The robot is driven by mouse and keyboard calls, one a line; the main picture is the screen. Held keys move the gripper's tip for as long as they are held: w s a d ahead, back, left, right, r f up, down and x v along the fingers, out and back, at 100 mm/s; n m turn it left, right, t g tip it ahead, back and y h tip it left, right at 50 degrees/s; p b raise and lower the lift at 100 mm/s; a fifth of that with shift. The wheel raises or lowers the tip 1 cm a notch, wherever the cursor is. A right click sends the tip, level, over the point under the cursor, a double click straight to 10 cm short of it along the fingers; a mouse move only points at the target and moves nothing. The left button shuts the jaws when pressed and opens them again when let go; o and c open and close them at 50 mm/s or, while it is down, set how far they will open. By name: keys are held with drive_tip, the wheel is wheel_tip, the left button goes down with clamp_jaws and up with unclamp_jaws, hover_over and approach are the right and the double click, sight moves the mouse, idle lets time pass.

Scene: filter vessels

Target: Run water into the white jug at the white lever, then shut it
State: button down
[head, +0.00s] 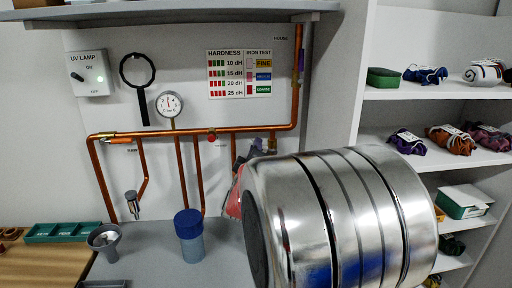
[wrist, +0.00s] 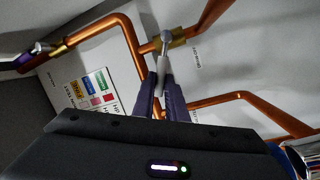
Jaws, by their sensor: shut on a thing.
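In the wrist view the white lever (wrist: 162,68) hangs from a brass valve (wrist: 172,40) on the copper pipe. My gripper (wrist: 161,92) is shut on the lever, with one dark purple finger on each side of it. In the head view the lever and most of my gripper are hidden behind the large shiny shape in front. I cannot make out the white jug in either view, nor any running water.
Copper pipes (head: 225,131) run along the wall with a gauge (head: 169,104). A blue-capped cylinder (head: 190,238) and a grey funnel-shaped vessel (head: 104,238) stand on the counter. A green tray (head: 62,232) is at left. Shelves (head: 425,94) hold yarn at right.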

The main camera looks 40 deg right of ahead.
drive_tip(key=shift+a+f, duration=0.1)
drive_tip(key=c, duration=1.8)
unclamp_jaws()
drive_tip(key=shift+o, duration=0.2)
drive_tip(key=shift+s, duration=0.1)
